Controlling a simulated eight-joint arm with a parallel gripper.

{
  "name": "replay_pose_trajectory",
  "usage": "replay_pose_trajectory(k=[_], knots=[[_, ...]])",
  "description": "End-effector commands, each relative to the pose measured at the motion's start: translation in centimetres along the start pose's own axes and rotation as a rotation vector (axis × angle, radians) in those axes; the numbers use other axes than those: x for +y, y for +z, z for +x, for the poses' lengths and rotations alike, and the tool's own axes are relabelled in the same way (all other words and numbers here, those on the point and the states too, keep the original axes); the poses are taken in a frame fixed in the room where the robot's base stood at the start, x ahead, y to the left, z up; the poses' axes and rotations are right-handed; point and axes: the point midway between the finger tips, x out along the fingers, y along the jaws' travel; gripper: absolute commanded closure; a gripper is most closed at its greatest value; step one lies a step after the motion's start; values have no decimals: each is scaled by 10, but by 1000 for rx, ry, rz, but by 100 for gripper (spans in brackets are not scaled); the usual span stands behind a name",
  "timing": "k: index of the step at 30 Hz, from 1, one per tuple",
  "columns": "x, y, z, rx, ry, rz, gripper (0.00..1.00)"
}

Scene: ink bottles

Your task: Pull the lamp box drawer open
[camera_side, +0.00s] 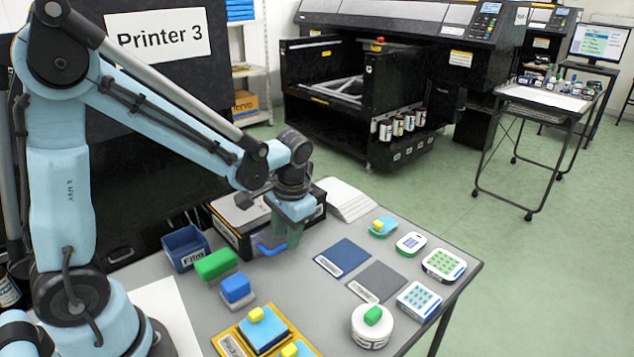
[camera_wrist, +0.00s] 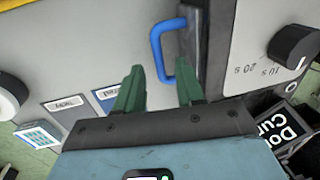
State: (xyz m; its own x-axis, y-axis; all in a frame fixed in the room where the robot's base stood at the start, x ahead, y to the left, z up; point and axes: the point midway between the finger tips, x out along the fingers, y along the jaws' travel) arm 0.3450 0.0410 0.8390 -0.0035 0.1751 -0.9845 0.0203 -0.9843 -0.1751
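The lamp box (camera_side: 228,229) is a grey and dark box at the back of the table, partly behind my arm. Its blue drawer handle (camera_side: 272,250) sticks out at the front. In the wrist view the blue handle (camera_wrist: 157,48) joins a dark drawer front (camera_wrist: 190,42) on the box; how far the drawer stands out is unclear. My gripper (camera_side: 292,226) is just above the handle in the side view. In the wrist view my gripper (camera_wrist: 160,82) has its two green fingers apart, with the handle's near end appearing between the tips. I cannot tell whether they touch it.
A dark knob (camera_wrist: 292,46) is on the box. A blue bin (camera_side: 184,247), a green block (camera_side: 215,264) and a blue block (camera_side: 236,289) stand left of the handle. Blue (camera_side: 342,256) and grey (camera_side: 377,280) mats lie to the right. The table between is clear.

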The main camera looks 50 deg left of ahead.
Motion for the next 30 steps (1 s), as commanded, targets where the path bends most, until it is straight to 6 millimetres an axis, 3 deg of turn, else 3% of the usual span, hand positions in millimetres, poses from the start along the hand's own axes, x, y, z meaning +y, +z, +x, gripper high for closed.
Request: replay_pose_trajectory(k=[6, 16, 24, 30], knots=[[0, 0, 15, 0, 0, 0, 62], [0, 0, 17, 0, 0, 0, 62], [0, 0, 17, 0, 0, 0, 100], [0, 0, 17, 0, 0, 0, 100]])
